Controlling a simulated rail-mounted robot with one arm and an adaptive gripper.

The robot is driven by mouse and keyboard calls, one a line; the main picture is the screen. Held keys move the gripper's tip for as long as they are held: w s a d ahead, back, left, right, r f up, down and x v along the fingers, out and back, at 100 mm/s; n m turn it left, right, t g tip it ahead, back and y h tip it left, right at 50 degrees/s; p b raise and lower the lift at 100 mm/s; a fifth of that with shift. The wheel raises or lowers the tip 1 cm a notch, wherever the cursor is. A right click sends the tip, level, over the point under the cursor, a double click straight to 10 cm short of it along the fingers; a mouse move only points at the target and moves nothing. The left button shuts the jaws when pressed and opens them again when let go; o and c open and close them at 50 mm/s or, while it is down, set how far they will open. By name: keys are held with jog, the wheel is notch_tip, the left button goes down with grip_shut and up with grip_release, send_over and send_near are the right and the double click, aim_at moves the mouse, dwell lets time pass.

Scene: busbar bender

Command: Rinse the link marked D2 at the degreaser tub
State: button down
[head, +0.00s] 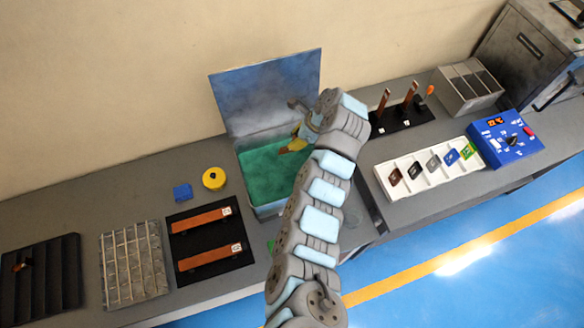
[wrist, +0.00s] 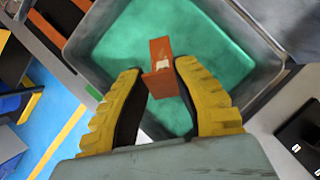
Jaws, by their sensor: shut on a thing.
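The degreaser tub (head: 243,181) stands mid-bench in the head view, with green liquid (head: 262,165) inside and a raised blue-grey lid (head: 265,90) behind. My gripper (head: 288,150) is over the tub, partly hidden by my arm. In the wrist view, my gripper's yellow fingers (wrist: 158,92) are shut on a copper link (wrist: 161,52) with a pale label; its marking is not legible. The green liquid (wrist: 225,60) lies behind the link, inside the grey tub walls (wrist: 257,78). I cannot tell whether the link touches the liquid.
Left of the tub, a black mat (head: 190,242) holds two labelled copper bars. Right are a black stand (head: 398,121) with upright bars, a white tray (head: 427,178) and a blue control box (head: 507,146).

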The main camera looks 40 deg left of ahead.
jog(key=shift+r, duration=0.1)
jog(key=shift+r, duration=1.95)
jog(key=w+d+r+n+g+h, duration=0.15)
jog(key=d+n, duration=0.25)
jog(key=d, duration=0.5)
jog(key=w+d+r+n+g+h, duration=0.1)
jog(key=w+d+n+h, duration=0.2)
jog(key=d, duration=0.5)
jog(key=s+d+f+n, duration=0.1)
jog(key=s+d+n, duration=0.1)
jog(key=d, duration=0.7)
jog(key=s+d+f+n, duration=0.1)
jog(key=s+d+n, duration=0.2)
jog(key=d, duration=0.7)
jog(key=shift+d+f, duration=0.2)
jog(key=shift+d, duration=0.1)
